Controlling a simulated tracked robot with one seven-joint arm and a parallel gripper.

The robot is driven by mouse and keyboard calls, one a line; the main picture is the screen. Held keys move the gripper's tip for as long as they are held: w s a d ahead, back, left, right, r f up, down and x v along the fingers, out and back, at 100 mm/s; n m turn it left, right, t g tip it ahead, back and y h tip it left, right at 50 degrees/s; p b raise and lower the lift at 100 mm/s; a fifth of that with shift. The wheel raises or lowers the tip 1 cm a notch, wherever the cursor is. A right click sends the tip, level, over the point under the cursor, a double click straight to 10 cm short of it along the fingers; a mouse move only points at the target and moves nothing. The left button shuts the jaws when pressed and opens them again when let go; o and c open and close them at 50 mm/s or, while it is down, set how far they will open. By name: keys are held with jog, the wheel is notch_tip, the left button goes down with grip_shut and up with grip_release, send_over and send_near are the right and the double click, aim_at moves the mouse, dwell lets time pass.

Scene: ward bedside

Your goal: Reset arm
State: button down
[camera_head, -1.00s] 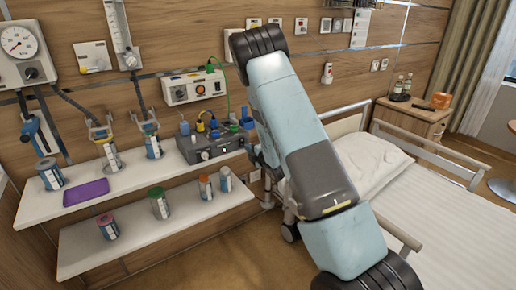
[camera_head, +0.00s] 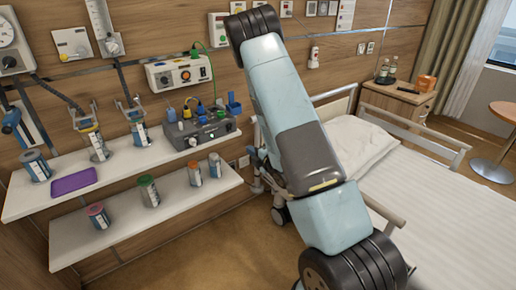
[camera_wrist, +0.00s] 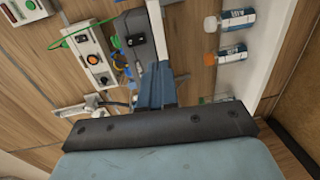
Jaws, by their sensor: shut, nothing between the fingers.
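My arm, pale blue with black ribbed joints, runs through the middle of the head view from the top centre down to the bottom right. My gripper does not show in the head view. In the wrist view my gripper (camera_wrist: 156,84) points up from a dark bolted plate. Its narrow bluish fingers are together with nothing held between them. Behind it are the wall and the equipment shelf, seen turned on its side. I cannot tell how far the fingertips are from these.
Two white shelves at left, upper (camera_head: 110,165) and lower (camera_head: 120,230), carry several labelled containers, a purple tray (camera_head: 74,181) and a grey device (camera_head: 200,130). A bed (camera_head: 440,210) fills the right. A bedside cabinet (camera_head: 400,100) and round table (camera_head: 507,112) stand beyond. Some floor shows between shelves and bed.

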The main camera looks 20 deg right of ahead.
dwell(0.3)
jog(key=s+d+r+m+g+h, duration=0.25)
jog(key=r+m, duration=0.35)
jog(key=r, duration=0.5)
jog(key=s+d+r+m+g+h, duration=0.1)
jog(key=s+r+m+g+h, duration=0.2)
jog(key=r+m, duration=0.5)
jog(key=s+a+r+m+g, duration=0.1)
jog(key=s+r, duration=0.3)
jog(key=s, duration=0.6)
jog(key=s+a+r+m+g, duration=0.2)
jog(key=s+r+m, duration=0.2)
jog(key=s, duration=0.7)
jog(key=s+a+r+m+g, duration=0.1)
jog(key=s+r, duration=0.4)
jog(key=s, duration=0.5)
jog(key=shift+s+a+r+m+g, duration=0.15)
jog(key=shift+s+r+m+g, duration=0.15)
jog(key=shift+m, duration=0.5)
